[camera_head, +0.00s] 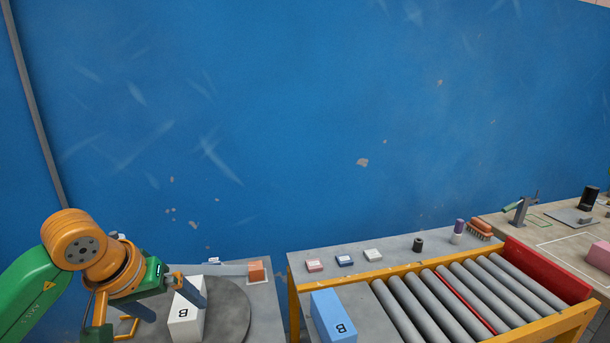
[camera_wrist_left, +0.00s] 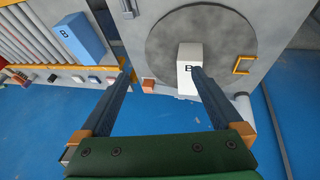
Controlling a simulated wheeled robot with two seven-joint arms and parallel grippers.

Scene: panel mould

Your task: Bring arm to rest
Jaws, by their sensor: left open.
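My left gripper (camera_head: 181,312) is open, its two dark fingers spread, at the lower left of the head view. In the left wrist view the space between its fingertips (camera_wrist_left: 162,72) is empty. A white block marked B (camera_head: 186,322) stands on a grey round plate (camera_head: 232,312). In the left wrist view the white block (camera_wrist_left: 187,56) is beyond the fingertips, and the right-hand finger overlaps its edge. I cannot tell whether they touch. My right gripper is not in view.
An orange block (camera_head: 256,271) sits behind the round plate. Small items line the shelf behind the rollers. A blue wall (camera_head: 300,120) closes the back.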

